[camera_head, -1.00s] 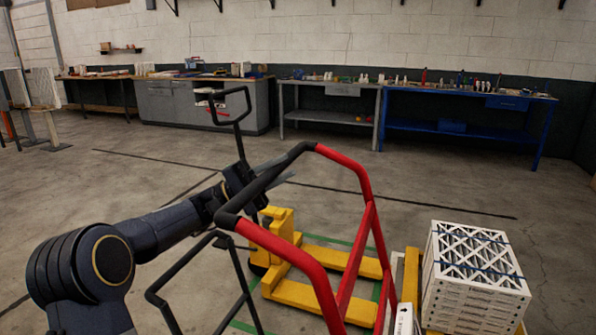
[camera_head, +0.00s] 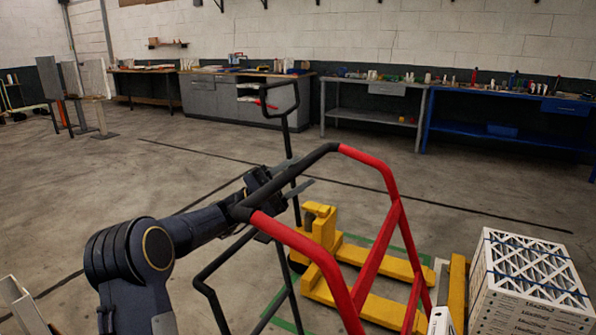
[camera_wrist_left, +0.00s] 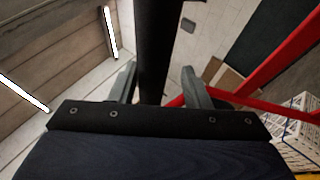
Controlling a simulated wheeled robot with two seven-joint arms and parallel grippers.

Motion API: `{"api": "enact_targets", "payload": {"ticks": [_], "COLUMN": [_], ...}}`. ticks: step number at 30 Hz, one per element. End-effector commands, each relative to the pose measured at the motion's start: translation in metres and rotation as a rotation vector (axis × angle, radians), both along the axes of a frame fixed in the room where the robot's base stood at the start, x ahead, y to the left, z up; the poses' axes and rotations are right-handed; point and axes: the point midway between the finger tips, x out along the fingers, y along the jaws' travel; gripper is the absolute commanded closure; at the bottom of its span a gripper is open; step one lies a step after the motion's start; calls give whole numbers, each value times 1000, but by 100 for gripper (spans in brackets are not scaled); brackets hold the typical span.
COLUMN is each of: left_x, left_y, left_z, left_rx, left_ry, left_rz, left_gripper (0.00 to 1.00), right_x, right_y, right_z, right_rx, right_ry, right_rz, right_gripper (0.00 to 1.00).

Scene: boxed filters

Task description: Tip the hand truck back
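The hand truck (camera_head: 396,226) has a red tubular frame and a black bar at its top. It leans across the middle of the head view, with its lower end out of the frame. My left gripper (camera_head: 285,183) is at the black top bar. My right gripper is in neither view.
A stack of white boxed filters (camera_head: 530,283) stands at the lower right. A yellow pallet jack (camera_head: 320,225) with a black loop handle is beyond the hand truck. A grey bench (camera_head: 375,114) and a blue bench (camera_head: 510,137) line the back wall. Open floor lies at the left.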

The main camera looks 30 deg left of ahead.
Motion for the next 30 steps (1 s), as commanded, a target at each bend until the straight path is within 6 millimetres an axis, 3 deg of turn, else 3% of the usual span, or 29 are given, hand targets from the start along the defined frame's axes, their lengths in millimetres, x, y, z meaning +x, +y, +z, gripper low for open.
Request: {"api": "enact_targets", "payload": {"ticks": [10, 21, 30], "left_x": [-2, -25, -32], "left_y": [2, 45, 58], "left_z": [3, -29, -38], "left_rx": [-2, -2, -1], "left_ry": [-9, -6, -7], "left_rz": [-1, 2, -2], "left_gripper": [55, 55, 55], "right_x": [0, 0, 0], "right_y": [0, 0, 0], "right_z": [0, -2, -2], "right_rx": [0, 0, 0], "right_ry": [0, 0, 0], "right_rz": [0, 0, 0], "right_gripper": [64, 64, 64]}}
